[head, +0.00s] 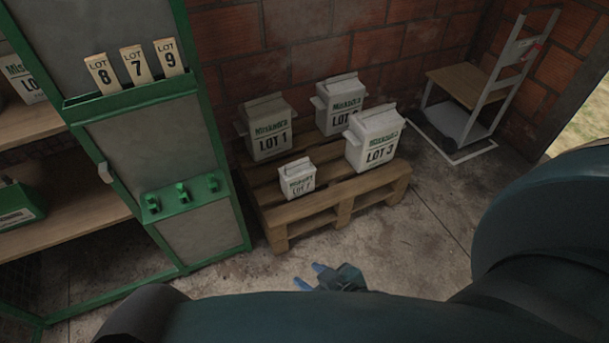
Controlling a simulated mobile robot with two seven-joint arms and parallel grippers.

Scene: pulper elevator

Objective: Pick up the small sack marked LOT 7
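The small white sack (297,180) stands upright at the front left of the wooden pallet (366,190). Its label starts with LOT, and the small figure after it looks like a 7. My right gripper (308,276) is low in front of the pallet, over the concrete floor. Its two blue fingertips are apart with nothing between them, and it is clear of the sack. My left gripper is not in view.
Larger sacks LOT 1 (268,128), LOT 3 (375,138) and another LOT sack (340,103) stand behind and right on the pallet. A green-framed cabinet (218,150) with cards 8, 7 and 9 is left. A hand truck (478,100) stands back right.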

